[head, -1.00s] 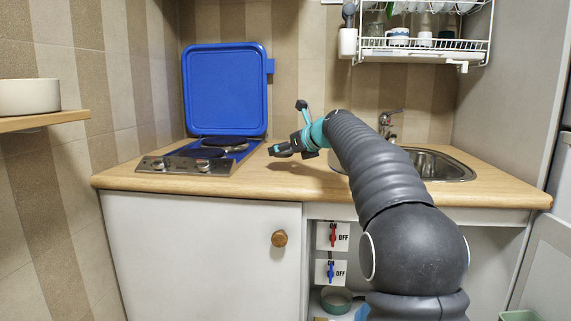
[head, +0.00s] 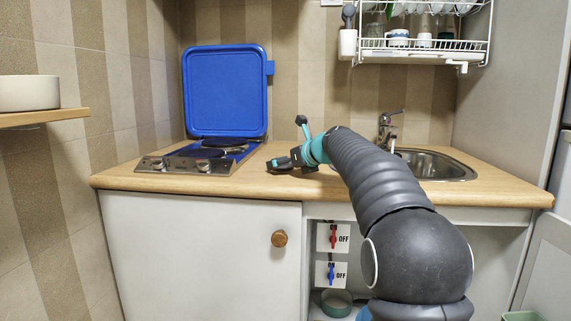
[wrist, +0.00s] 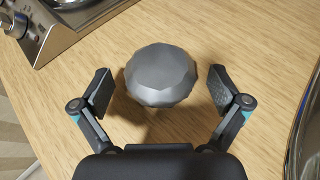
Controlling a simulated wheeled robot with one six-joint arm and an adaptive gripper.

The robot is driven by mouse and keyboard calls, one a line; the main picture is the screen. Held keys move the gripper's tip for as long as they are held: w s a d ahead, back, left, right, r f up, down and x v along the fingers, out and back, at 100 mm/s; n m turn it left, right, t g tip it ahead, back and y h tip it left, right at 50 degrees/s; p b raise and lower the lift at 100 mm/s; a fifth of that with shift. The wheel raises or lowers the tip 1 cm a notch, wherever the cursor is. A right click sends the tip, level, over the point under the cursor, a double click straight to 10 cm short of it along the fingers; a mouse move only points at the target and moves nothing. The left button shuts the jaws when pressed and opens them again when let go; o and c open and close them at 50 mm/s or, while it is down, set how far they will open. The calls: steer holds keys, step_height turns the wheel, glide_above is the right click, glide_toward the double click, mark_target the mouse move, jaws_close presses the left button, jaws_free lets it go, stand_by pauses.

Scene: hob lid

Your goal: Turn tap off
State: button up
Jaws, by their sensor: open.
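The metal tap (head: 386,128) stands behind the sink at the back right, its lever pointing up and right. A thin pale streak shows below its spout; I cannot tell for sure that it is water. My gripper (head: 279,165) is low over the wooden worktop, well left of the tap. In the wrist view my gripper (wrist: 160,86) has its fingers spread. A dark grey faceted round thing (wrist: 162,74) shows between them, with gaps on both sides. Under the worktop are a red valve handle (head: 333,238) and a blue one (head: 331,272), each beside an OFF label.
The hob (head: 190,163) is at the left with its blue lid (head: 225,92) standing upright. The sink (head: 436,166) is at the right. A dish rack (head: 425,55) hangs above. A cupboard door with a round knob (head: 279,239) is closed. The front worktop is clear.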

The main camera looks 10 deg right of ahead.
steer(key=shift+r, duration=0.1)
steer(key=shift+s+r, duration=0.1)
steer(key=shift+r, duration=0.05)
steer(key=v, duration=1.1)
steer(key=shift+s+d, duration=0.25)
steer(key=shift+s, duration=0.05)
